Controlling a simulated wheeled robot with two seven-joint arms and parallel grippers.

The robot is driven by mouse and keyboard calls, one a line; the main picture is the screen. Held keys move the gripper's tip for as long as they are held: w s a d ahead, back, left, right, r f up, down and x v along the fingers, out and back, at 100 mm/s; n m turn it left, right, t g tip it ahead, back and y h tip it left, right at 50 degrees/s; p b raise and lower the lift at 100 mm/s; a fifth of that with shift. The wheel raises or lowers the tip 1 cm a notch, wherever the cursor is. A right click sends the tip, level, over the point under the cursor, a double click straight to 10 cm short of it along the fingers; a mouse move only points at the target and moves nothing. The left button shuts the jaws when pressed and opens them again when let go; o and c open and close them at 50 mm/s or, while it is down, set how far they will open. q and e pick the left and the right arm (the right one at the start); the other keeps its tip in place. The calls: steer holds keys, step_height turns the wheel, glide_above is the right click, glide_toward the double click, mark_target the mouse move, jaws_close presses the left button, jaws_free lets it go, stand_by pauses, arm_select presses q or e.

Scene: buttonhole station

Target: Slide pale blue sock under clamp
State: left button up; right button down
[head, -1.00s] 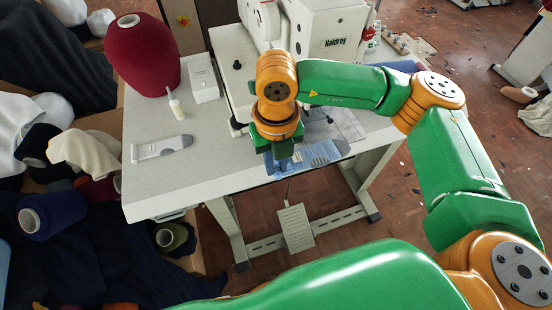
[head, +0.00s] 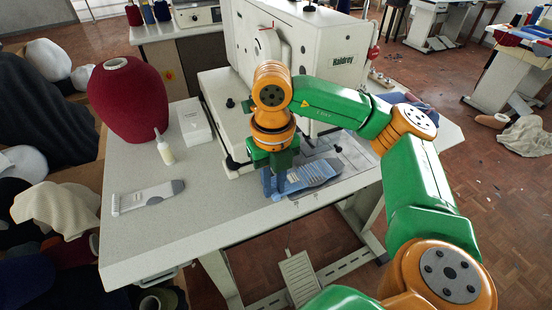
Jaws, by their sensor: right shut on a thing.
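The pale blue sock (head: 316,173) lies at the front edge of the sewing machine's plate (head: 352,157). Its ribbed part and darker end point right. My right gripper (head: 273,183) points down and is shut on the sock's left end. The machine's clamp area (head: 308,148) is just behind the sock, partly hidden by my gripper and arm. I cannot tell whether any of the sock is under the clamp. My left gripper is not in view.
The white Haldrey machine (head: 325,62) stands behind my right arm. The table's front middle is clear.

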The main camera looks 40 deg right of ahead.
steer(key=w+d+p, duration=0.1)
steer(key=w+p, duration=0.1)
steer(key=w, duration=0.5)
steer(key=shift+d, duration=0.35)
steer(key=shift+f, duration=0.2)
stand_by(1.3)
steer(key=c, duration=0.7)
jaws_free()
step_height(320, 180, up, 7)
